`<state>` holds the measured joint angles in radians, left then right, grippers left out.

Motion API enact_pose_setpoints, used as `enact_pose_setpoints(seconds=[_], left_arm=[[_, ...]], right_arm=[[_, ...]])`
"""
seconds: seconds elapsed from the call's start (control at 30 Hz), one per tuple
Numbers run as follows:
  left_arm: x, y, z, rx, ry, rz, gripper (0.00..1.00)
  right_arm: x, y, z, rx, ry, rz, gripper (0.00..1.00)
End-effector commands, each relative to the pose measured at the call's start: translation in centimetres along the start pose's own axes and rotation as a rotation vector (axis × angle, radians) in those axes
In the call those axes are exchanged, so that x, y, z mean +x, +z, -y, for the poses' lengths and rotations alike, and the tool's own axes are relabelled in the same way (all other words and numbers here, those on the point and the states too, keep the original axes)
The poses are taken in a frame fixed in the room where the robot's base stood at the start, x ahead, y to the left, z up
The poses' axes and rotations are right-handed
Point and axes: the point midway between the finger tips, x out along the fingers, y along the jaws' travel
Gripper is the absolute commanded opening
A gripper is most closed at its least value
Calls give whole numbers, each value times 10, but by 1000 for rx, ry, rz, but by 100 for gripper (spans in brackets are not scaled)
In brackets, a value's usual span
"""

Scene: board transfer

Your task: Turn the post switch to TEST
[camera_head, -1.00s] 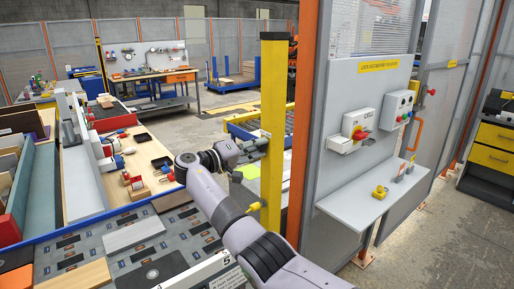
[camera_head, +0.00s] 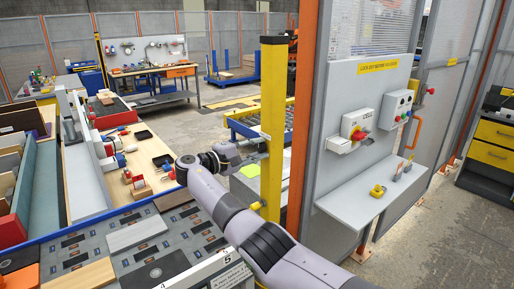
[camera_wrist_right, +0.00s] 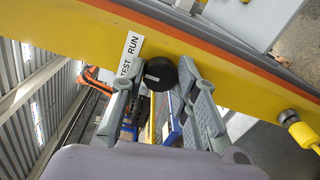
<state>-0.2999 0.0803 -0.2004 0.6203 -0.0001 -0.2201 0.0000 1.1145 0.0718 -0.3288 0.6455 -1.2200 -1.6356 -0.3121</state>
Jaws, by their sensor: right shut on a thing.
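The post switch is a round black knob (camera_wrist_right: 160,74) on the face of the yellow post (camera_wrist_right: 75,30). A white label (camera_wrist_right: 130,57) beside it reads TEST and RUN. I cannot tell which word the knob points to. My right gripper (camera_wrist_right: 164,78) is shut on the knob, one finger on each side in the right wrist view. In the head view, my right gripper (camera_head: 254,150) reaches the yellow post (camera_head: 273,100) from its left side, and the knob is hidden there. My left gripper is not in view.
A yellow fitting (camera_wrist_right: 300,128) with a cable sticks out from the post below the switch. Right of the post, a grey panel holds a red-handled CELL switch (camera_head: 357,132) above a shelf (camera_head: 350,205). A workbench (camera_head: 150,158) with parts stands at the left.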

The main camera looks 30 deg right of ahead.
Motion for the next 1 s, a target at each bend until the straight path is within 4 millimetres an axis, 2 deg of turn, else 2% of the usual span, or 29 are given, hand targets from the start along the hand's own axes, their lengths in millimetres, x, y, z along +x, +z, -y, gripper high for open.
enact_pose_setpoints(seconds=[0.47,0.5,0.8,1.0], left_arm=[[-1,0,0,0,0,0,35],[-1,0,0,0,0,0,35],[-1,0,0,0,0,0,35],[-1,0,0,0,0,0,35]], right_arm=[[-1,-1,0,-15,0,-4,0],[-1,-1,0,-15,0,-3,29],[0,0,0,-14,0,-1,48],[0,0,0,-14,0,0,48]])
